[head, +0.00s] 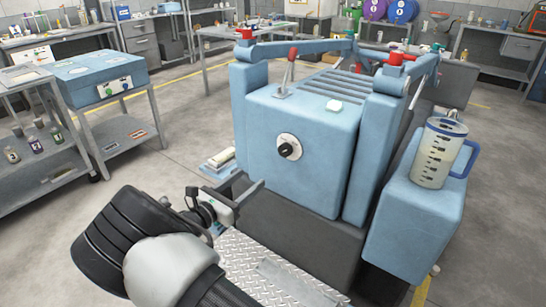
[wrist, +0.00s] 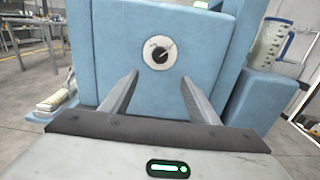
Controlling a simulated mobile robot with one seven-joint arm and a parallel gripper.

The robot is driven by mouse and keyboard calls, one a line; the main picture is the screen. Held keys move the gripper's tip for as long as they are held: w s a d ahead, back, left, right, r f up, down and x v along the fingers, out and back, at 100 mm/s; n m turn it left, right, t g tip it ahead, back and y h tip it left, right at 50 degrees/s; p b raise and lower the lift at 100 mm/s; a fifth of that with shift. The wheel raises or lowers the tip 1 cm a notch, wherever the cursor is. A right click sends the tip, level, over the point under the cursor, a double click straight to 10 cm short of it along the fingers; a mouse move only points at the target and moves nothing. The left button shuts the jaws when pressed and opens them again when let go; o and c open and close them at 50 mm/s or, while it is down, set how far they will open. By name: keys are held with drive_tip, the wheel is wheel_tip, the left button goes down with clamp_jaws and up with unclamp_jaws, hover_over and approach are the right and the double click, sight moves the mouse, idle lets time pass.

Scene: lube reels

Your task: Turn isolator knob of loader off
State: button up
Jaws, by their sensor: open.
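The isolator knob (head: 288,149) is a black rotary knob on a round white plate, set in the front face of the light blue loader (head: 318,165). In the wrist view the knob (wrist: 160,54) sits upper centre, its pointer tilted toward the upper right. My gripper (wrist: 158,82) is open and empty, its two fingers reaching toward the loader face below the knob. The gap to the panel is hard to judge, but the fingers look apart from the knob. In the head view my gripper (head: 250,190) shows in front of the loader's lower left, partly hidden by my arm.
A measuring jug (head: 437,155) with a blue handle stands on the loader's right block. A lever (head: 287,73) with a red top rises from the loader's top. A grey cart (head: 125,135) with a blue box (head: 98,75) stands left. Open floor lies between cart and loader.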

sight(283, 153)
drive_tip(key=b+x, duration=0.2)
drive_tip(key=x, duration=1.5)
drive_tip(key=shift+w+d+b, duration=0.1)
drive_tip(key=shift+w+b, duration=0.05)
drive_tip(key=shift+b, duration=0.2)
drive_tip(key=c, duration=1)
drive_tip(key=shift+c, duration=0.2)
